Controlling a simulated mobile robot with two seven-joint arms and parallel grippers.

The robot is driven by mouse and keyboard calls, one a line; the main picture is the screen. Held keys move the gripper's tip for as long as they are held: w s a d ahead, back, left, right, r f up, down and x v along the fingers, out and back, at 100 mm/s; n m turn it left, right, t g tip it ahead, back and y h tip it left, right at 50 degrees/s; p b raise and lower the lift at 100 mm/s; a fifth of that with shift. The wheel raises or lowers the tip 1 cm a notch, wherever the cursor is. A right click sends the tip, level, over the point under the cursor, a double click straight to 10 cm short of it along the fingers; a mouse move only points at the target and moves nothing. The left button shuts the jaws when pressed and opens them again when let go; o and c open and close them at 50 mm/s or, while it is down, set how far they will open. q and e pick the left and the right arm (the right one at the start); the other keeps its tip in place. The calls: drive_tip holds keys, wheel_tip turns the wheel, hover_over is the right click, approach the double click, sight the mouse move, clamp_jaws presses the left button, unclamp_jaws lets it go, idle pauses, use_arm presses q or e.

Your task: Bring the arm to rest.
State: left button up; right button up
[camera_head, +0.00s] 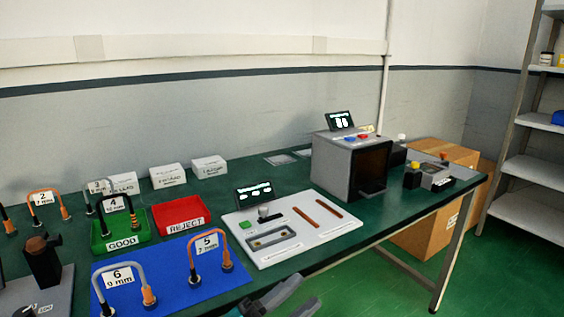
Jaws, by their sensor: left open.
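My left gripper (306,289) shows at the bottom middle of the head view, in front of the table's near edge. Its two grey fingers are apart with nothing between them. It touches no object that I can see, and most of its arm is below the picture. My right gripper is not in view.
The green table (330,255) holds a blue mat (180,285) with cables, a green GOOD tray (122,242), a red REJECT tray (180,214), a white fixture board (290,232) and a grey microwave-like box (332,166). Cardboard boxes (432,235) and shelves (530,170) stand right.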

use_arm(q)
drive_tip(key=s+a+f+n+y, duration=0.4)
drive_tip(key=a+f+n+y, duration=0.1)
drive_tip(key=a+f+n, duration=0.1)
drive_tip(key=s+a+f+n+g+y, duration=0.1)
drive_tip(key=s+a+f+n+y, duration=0.3)
drive_tip(key=a+f+n, duration=0.3)
drive_tip(key=s+a+f+n+y+p, duration=0.1)
drive_tip(key=s+a+f+n+y, duration=0.3)
drive_tip(key=f, duration=0.6)
drive_tip(key=a+n+y, duration=0.2)
drive_tip(key=a+y, duration=0.1)
drive_tip(key=shift+s+n+g, duration=0.4)
